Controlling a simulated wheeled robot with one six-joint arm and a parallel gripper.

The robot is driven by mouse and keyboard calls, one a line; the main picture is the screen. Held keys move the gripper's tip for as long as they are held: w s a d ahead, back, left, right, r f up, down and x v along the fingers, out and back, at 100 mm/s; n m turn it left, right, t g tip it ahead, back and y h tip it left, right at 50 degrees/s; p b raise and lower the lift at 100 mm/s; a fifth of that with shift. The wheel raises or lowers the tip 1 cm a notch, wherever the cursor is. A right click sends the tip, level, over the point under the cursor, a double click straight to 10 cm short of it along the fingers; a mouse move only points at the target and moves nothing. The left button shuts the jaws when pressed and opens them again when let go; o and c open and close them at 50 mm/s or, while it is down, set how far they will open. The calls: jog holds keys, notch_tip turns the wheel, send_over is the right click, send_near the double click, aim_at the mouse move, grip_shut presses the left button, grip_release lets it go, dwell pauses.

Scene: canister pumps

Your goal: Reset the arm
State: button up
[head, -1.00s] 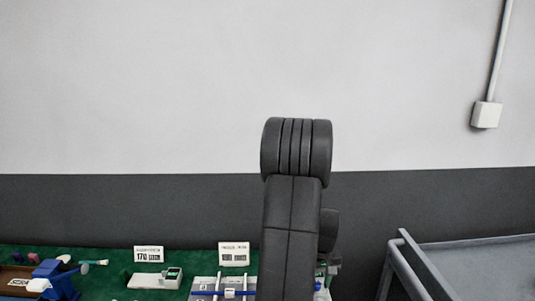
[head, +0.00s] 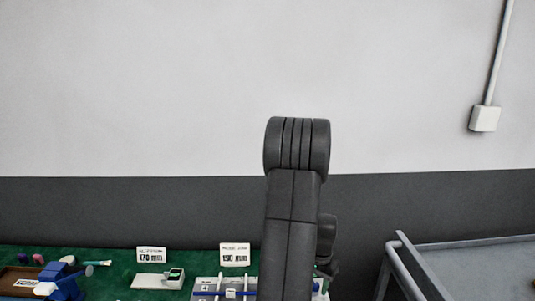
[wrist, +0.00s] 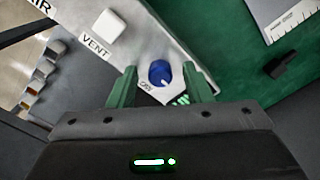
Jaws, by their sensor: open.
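In the wrist view my gripper (wrist: 160,88) is open, with its two green fingers apart. A round blue knob (wrist: 159,72) on a white plate sits between and just beyond the fingertips. I cannot tell whether the fingers touch it. A white block (wrist: 109,25) stands near a "VENT" label (wrist: 95,46) on the same pale panel. In the head view my arm rises in the middle, and my gripper is hidden there.
A green bench top (head: 105,258) holds a pale device (head: 158,281), two white label cards (head: 151,254) (head: 235,254), and a blue-and-white item (head: 62,285) at left. A grey cart (head: 480,270) stands at right. A wall box (head: 485,118) is above it.

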jog(key=shift+r+m+p, duration=0.1)
jog(key=shift+m+p, duration=0.4)
jog(key=shift+m, duration=0.7)
jog(key=shift+w+r, duration=0.1)
jog(key=shift+r, duration=1.05)
